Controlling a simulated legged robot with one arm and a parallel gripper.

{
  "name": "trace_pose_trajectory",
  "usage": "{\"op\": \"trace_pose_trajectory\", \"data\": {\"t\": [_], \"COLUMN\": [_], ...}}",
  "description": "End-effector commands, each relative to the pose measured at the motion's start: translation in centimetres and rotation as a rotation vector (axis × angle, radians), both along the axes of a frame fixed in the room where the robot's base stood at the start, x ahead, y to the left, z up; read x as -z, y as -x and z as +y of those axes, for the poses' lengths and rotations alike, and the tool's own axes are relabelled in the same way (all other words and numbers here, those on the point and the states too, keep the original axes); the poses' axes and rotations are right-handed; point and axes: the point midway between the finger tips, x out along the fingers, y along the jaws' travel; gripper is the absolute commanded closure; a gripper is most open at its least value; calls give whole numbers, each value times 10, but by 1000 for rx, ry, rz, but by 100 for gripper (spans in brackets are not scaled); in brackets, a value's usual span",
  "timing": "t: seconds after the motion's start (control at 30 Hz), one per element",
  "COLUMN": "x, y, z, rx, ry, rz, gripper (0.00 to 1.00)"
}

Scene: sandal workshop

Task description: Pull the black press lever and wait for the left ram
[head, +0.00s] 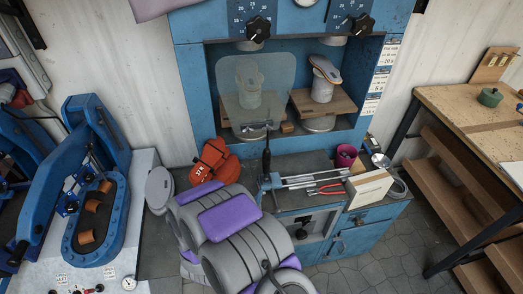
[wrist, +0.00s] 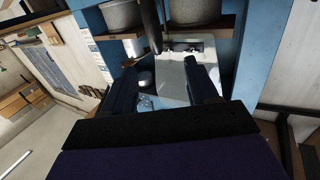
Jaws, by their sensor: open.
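The blue press (head: 188,85) stands ahead with two side-by-side stations. A clear guard (head: 282,70) covers the left station, and a grey form (head: 247,95) shows through it. The left ram is mostly hidden behind the guard and a dial. The black press lever (head: 266,155) stands upright in front of the press. In the wrist view the lever (wrist: 151,25) shows as a dark rod beyond and between the fingers; whether it touches them I cannot tell. My gripper (wrist: 164,78) is open. In the head view I cannot make it out beyond my arm.
A sandal on a form (head: 325,75) stands at the right station. Pliers (head: 328,190), a pale box (head: 370,188) and a magenta cup (head: 345,155) sit on the bench. An orange-red item (head: 213,160) lies left of the lever. A wooden workbench (head: 470,105) is at right.

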Motion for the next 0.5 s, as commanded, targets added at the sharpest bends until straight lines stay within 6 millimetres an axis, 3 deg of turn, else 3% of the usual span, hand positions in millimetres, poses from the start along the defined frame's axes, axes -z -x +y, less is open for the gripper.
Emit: {"op": "trace_pose_trajectory", "data": {"t": [0.23,0.5], "x": [-4,-1], "y": [-11,-53], "z": [-13,-11], "rx": [4,5], "ry": [6,16], "rz": [-21,-20], "gripper": [42,42]}}
